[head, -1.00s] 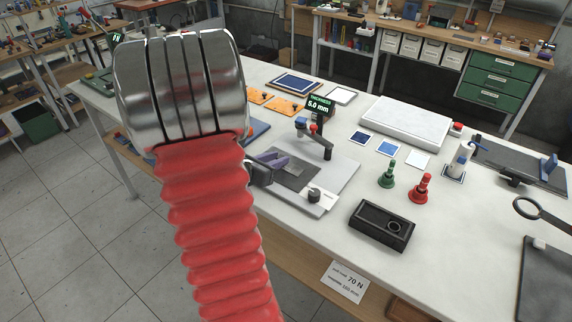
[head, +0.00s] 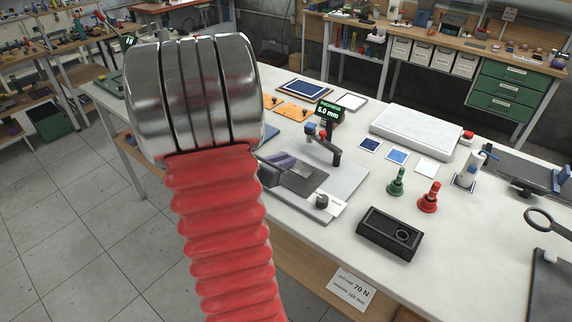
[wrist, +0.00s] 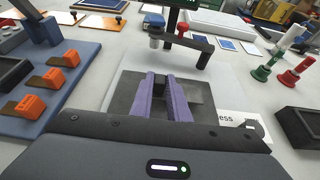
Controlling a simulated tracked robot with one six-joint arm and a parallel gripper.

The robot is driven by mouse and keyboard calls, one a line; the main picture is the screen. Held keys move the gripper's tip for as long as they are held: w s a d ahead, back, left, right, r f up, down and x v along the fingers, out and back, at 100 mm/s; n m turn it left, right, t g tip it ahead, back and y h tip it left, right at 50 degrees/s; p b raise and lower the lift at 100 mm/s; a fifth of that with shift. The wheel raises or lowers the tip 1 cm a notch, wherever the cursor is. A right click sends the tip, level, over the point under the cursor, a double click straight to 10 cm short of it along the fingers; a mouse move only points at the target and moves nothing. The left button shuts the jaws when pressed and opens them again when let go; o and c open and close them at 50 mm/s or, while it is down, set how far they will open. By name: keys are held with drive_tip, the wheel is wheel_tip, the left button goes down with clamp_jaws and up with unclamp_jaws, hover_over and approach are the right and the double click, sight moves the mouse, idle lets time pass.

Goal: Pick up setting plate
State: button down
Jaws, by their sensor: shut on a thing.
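The setting plate appears to be the flat dark grey plate (head: 305,178) beside the thickness gauge (head: 328,112), over a light grey base (head: 345,180). In the wrist view the dark plate (wrist: 203,92) spreads to both sides of my fingers. My gripper (wrist: 163,78) has two purple fingers, close together and shut on the plate at its middle. I cannot tell whether the plate is lifted off the base. In the head view my red arm hides part of the gripper and the base's left side.
A gauge arm with a red knob (head: 322,140) stands just behind the plate. A black box (head: 390,233), a green stamp (head: 396,183) and a red stamp (head: 429,197) stand to the right. A blue tray with orange blocks (wrist: 55,78) lies left.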

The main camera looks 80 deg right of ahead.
wheel_tip(320, 180, up, 9)
drive_tip(key=shift+f, duration=0.2)
drive_tip(key=shift+w, duration=0.15)
idle(0.6)
